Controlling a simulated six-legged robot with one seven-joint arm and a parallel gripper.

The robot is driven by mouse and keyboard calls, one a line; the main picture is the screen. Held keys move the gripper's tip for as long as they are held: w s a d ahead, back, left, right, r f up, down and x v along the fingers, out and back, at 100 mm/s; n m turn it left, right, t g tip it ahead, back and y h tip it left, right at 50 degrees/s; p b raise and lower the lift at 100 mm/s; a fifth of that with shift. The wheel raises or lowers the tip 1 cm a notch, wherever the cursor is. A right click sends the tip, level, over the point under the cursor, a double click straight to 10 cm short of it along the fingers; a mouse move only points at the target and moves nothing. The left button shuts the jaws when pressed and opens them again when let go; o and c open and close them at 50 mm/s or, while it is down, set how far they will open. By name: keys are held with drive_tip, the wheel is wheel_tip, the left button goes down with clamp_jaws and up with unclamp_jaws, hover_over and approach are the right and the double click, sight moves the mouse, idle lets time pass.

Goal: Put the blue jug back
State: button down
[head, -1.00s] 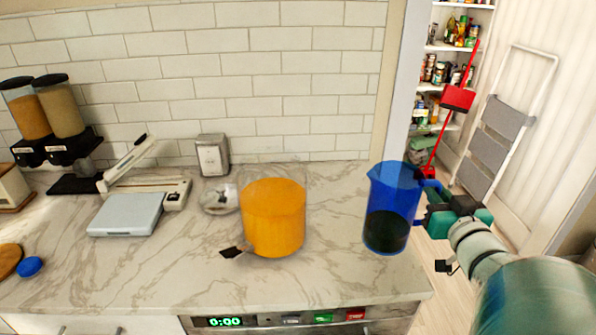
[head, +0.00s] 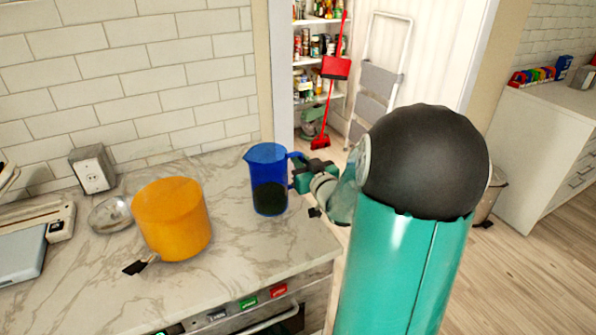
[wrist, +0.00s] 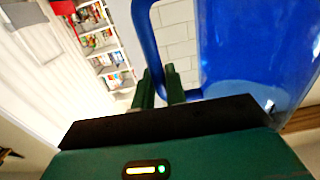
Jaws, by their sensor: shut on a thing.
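The blue jug (head: 268,172) is upright at the right end of the marble counter in the head view, with dark contents in its lower part. I cannot tell whether its base touches the counter. My gripper (head: 299,177) is on the jug's right side, shut on its handle. In the wrist view, my gripper's green fingers (wrist: 160,88) are at the blue handle, and the jug's translucent body (wrist: 260,50) fills the right side.
An orange pot (head: 172,218) stands left of the jug on the counter (head: 235,240). A glass bowl (head: 110,214) and a metal dispenser (head: 92,168) are farther left. A pantry doorway with shelves, a red broom (head: 335,68) and a step ladder (head: 385,80) is behind right.

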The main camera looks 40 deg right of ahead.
drive_tip(key=shift+w+d+f, duration=0.1)
drive_tip(key=shift+w+f, duration=0.25)
drive_tip(key=shift+f, duration=1.7)
drive_tip(key=c, duration=1.4)
unclamp_jaws()
drive_tip(key=shift+c, duration=0.2)
